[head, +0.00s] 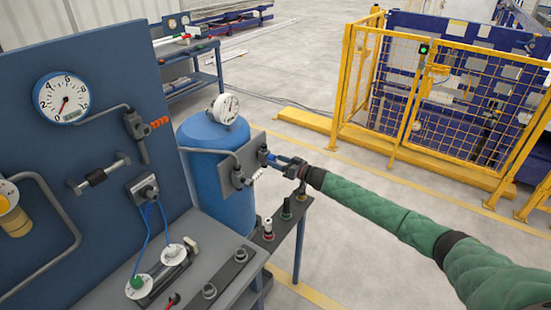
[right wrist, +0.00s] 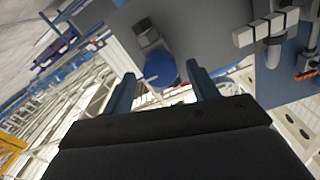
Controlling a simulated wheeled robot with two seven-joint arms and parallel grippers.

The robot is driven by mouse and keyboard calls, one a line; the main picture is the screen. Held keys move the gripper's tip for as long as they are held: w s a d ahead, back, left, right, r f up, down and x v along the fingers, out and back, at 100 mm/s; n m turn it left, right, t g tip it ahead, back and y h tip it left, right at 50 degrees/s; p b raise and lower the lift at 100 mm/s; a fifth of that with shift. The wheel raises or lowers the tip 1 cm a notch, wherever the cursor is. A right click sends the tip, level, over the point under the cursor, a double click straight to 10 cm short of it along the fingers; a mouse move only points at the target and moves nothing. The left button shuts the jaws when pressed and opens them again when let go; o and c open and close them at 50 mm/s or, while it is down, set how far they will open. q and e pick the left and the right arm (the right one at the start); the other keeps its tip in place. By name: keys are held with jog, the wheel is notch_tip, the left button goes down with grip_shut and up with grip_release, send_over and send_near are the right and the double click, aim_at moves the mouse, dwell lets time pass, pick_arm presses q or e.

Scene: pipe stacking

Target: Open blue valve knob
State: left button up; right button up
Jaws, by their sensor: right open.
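The blue valve knob (right wrist: 160,70) shows in the right wrist view, on a grey valve body in front of a grey plate. My right gripper (head: 277,160) is open, with one finger on each side of the knob in that view. Whether the fingertips reach around the knob or stop short of it, I cannot tell. In the head view the gripper is at the grey plate (head: 217,178) on the blue tank (head: 210,137), and it partly hides the knob. My left gripper is not in view.
A white gauge (head: 225,108) tops the tank. A lower valve with a pale handle (head: 256,175) sits close below my gripper. A blue panel (head: 95,110) with a gauge and an orange-handled valve stands left. Small red, green and yellow-tipped items stand on the bench below.

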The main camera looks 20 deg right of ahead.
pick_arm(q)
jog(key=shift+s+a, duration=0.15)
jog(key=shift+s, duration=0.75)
pick_arm(e)
jog(key=shift+w+a, duration=0.45)
jog(key=shift+w, duration=0.1)
jog(key=c, duration=1)
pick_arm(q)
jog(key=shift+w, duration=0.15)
